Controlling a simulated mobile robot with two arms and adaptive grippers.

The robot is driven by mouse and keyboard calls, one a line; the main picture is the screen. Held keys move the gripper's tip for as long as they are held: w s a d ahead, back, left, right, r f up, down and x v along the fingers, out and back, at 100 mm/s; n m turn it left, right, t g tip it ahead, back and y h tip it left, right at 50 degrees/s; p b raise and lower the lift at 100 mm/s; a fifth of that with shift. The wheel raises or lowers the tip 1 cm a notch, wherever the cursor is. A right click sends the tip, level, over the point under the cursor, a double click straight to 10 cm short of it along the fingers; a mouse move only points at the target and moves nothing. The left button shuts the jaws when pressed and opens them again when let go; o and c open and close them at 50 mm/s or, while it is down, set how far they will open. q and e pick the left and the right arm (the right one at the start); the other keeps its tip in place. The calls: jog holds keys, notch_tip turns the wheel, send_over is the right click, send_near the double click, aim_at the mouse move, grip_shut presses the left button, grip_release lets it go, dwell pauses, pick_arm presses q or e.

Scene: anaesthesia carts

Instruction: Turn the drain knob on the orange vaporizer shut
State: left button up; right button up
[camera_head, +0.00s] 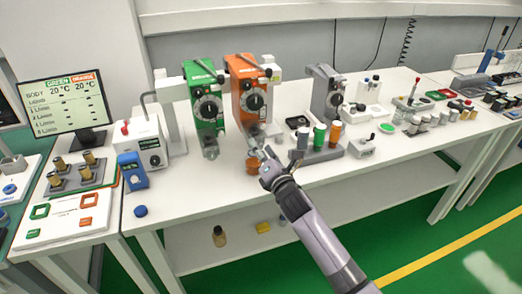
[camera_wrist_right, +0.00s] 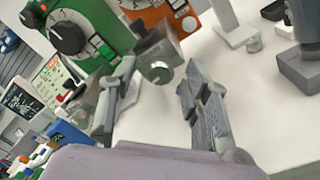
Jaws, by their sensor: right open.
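The orange vaporizer (camera_head: 250,88) stands on the white bench beside the green vaporizer (camera_head: 204,98). Its black dial faces front, and a grey block sits at its base. In the right wrist view the orange body (camera_wrist_right: 143,10) is at the top, cut off by the frame. The grey block below it carries a round silver drain knob (camera_wrist_right: 158,72). My right gripper (camera_head: 262,152) is low in front of the orange vaporizer. In the wrist view its fingers (camera_wrist_right: 155,88) are apart, with the knob beyond and between them, and nothing is held. My left gripper is out of view.
An orange round item (camera_head: 253,166) lies just left of my right gripper. A grey stand with green (camera_head: 320,136) and orange (camera_head: 335,133) bottles is close on the right. A blue device (camera_head: 132,171) and a monitor (camera_head: 66,106) are at left. The bench front is mostly clear.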

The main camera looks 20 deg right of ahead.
jog(key=shift+c, duration=0.6)
grip_shut()
jog(key=shift+m, duration=0.3)
jog(key=shift+f+m+t+p, duration=0.1)
jog(key=shift+m+t+p, duration=0.45)
jog(key=shift+m, duration=9.65)
jog(key=shift+h, duration=0.3)
